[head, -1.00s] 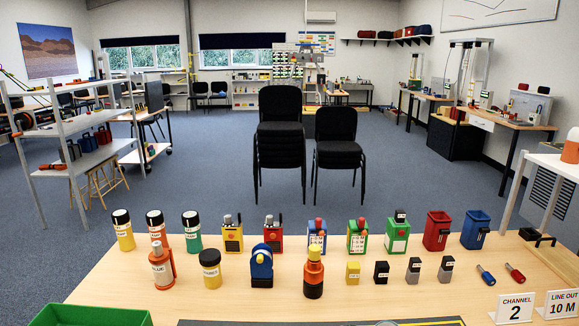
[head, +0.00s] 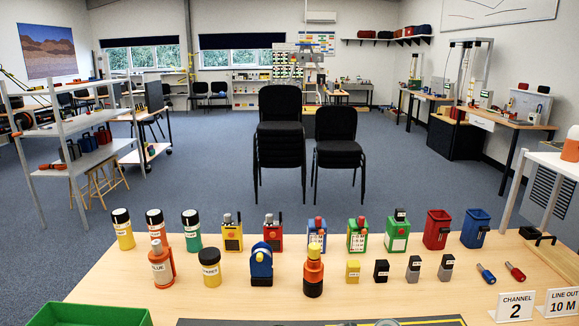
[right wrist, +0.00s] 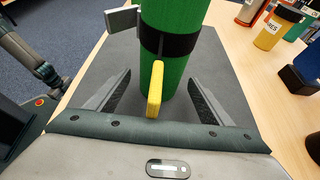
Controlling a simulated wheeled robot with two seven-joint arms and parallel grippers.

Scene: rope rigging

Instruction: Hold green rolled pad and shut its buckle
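The green rolled pad (right wrist: 178,65) stands upright on a grey mat in the right wrist view, with its top cut off by the frame. A black strap (right wrist: 180,43) goes around it. A yellow lever-like piece, seemingly the buckle (right wrist: 156,88), sticks out from the strap towards my right gripper (right wrist: 160,80). That gripper is open, with one finger on each side of the yellow piece and apart from it. A grey block (right wrist: 122,20) meets the pad's left side; I cannot tell whether it is a finger of my left gripper. The head view shows neither pad nor grippers.
Several labelled bottles, boxes and tools stand in rows on the wooden table (head: 215,300). A green tray (head: 90,313) is at its front left, and a dark mat edge (head: 200,322) at the front. Channel (head: 515,307) and line-out (head: 563,303) signs stand front right.

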